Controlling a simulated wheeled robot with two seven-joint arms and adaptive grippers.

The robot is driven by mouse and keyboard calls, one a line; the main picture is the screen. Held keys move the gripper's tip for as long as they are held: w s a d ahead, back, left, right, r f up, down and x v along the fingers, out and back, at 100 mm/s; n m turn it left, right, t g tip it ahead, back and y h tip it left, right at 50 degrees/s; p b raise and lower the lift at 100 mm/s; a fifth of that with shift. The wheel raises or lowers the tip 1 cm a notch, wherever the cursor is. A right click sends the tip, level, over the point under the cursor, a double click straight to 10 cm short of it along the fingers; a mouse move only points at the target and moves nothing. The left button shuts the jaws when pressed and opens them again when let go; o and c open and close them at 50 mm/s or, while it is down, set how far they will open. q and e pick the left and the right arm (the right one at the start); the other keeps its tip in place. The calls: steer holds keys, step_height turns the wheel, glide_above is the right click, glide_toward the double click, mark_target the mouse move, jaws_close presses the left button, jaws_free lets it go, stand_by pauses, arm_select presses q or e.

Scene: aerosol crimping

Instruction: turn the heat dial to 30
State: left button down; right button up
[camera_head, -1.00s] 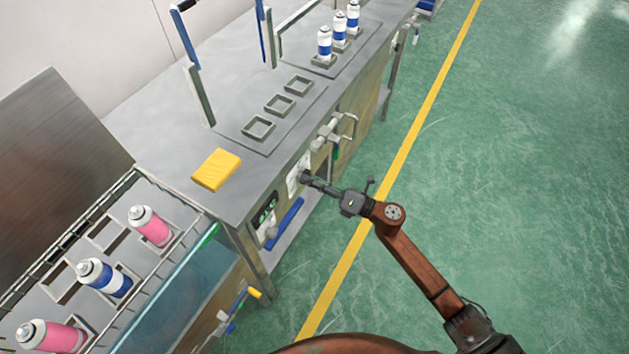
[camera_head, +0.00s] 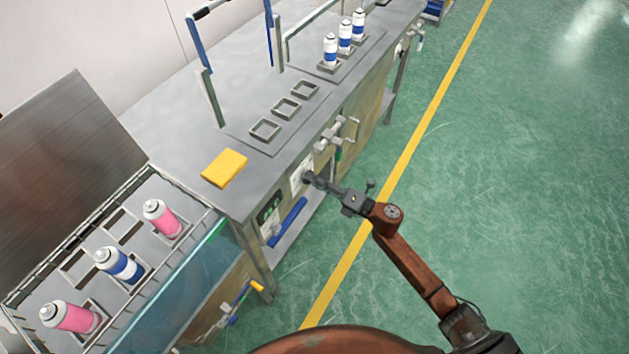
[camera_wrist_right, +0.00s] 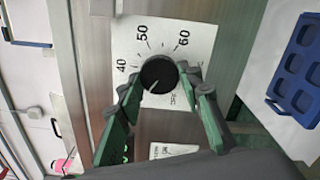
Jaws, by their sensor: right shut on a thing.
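The heat dial (camera_wrist_right: 158,74) is a round black knob on a white plate (camera_wrist_right: 200,38) marked 40, 50 and 60. A pale pointer line on the knob points toward the lower left in the right wrist view, below the 40; the mark there is hidden behind a finger. My right gripper (camera_wrist_right: 163,82) is shut on the dial, one fingertip at each side of it. In the head view the right gripper (camera_head: 316,180) reaches the white panel on the bench front and covers most of the dial. My left gripper is not in view.
A dark display with green digits (camera_head: 270,206) and a blue handle (camera_head: 287,222) are left of the dial. Metal taps (camera_head: 338,132) stick out to its right. A yellow block (camera_head: 224,168) lies on the bench top. Green floor right of the bench is clear.

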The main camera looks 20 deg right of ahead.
steer(key=o, duration=1.2)
steer(key=shift+c, duration=0.2)
steer(key=shift+s+d, duration=0.1)
steer(key=v, duration=1.1)
steer(key=shift+s+d, duration=0.25)
steer(key=shift+s, duration=0.05)
